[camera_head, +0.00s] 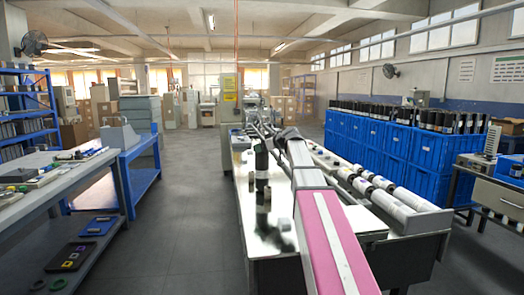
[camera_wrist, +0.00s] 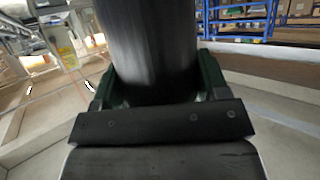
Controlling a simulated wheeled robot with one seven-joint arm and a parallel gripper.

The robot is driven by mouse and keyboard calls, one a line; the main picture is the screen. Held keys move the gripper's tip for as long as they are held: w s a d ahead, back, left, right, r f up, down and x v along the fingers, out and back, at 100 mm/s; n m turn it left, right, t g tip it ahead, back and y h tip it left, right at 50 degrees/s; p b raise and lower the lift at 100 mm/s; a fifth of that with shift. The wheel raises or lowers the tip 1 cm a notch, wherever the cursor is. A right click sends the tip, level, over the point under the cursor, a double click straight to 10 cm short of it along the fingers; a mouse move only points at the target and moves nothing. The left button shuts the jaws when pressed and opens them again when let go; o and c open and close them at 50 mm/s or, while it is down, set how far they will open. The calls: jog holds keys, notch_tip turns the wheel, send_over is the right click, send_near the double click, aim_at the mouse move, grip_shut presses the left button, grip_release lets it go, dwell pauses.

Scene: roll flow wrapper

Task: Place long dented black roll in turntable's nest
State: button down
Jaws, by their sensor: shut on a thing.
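My gripper (camera_wrist: 156,84) is shut on a dark, upright roll (camera_wrist: 150,42), which fills the space between its green fingers in the wrist view. In the head view the same roll (camera_head: 262,161) hangs at the end of my arm, black above with a pale band low down. It is over the left part of the white machine table (camera_head: 262,232). I cannot tell whether its foot touches anything. The dent is not clear. I cannot make out the turntable's nest; small parts and dark reflections show on the table below the roll.
White and dark rolls (camera_head: 385,197) lie in a row on the machine's right side. Blue crates (camera_head: 400,150) topped with several upright black rolls stand behind on the right. A workbench (camera_head: 50,190) with tools is at left. The grey floor (camera_head: 190,215) between is clear.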

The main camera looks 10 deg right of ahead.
jog(key=shift+f, duration=0.4)
jog(key=shift+c, duration=0.7)
grip_release()
jog(key=shift+f, duration=0.15)
